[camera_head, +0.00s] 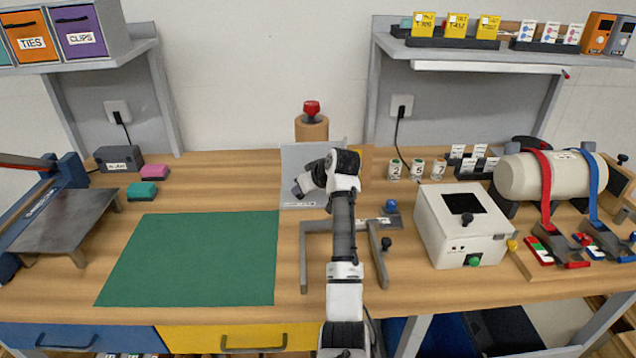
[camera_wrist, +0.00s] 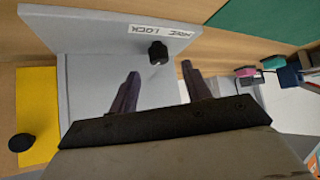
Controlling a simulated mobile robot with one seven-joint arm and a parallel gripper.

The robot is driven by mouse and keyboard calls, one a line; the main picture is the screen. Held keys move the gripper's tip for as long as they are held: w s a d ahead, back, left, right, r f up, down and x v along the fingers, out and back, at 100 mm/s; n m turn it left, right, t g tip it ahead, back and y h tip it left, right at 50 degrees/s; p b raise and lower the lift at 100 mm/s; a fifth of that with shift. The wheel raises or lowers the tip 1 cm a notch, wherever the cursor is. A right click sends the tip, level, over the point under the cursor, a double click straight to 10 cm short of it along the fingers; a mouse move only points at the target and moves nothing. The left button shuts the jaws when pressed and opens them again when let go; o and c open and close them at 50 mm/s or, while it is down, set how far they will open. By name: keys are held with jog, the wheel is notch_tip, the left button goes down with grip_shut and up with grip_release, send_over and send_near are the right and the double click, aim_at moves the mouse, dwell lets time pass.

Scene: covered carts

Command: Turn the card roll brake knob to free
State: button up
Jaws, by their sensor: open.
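A small black knob (camera_wrist: 158,52) stands out from an upright grey panel, which I take to be the card roll's brake panel. A white label (camera_wrist: 163,30) beside the knob reads LOCK in part; its other word is unclear. My gripper (camera_wrist: 160,72) is open and empty. In the wrist view the knob shows in the gap between its two dark fingertips, apart from both. In the head view my gripper (camera_head: 304,186) is in front of the grey panel (camera_head: 293,160), and the knob cannot be made out there. A brown roll (camera_head: 311,132) with a red top stands behind the panel.
A yellow plate (camera_wrist: 38,112) with another black knob (camera_wrist: 25,143) is beside the panel. A grey frame (camera_head: 303,258) stands on the bench under my arm. Small cups (camera_head: 417,170) and a white box (camera_head: 450,235) are to the right. The green mat (camera_head: 190,258) at left is clear.

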jog(key=b+v, duration=0.2)
jog(key=v, duration=0.8)
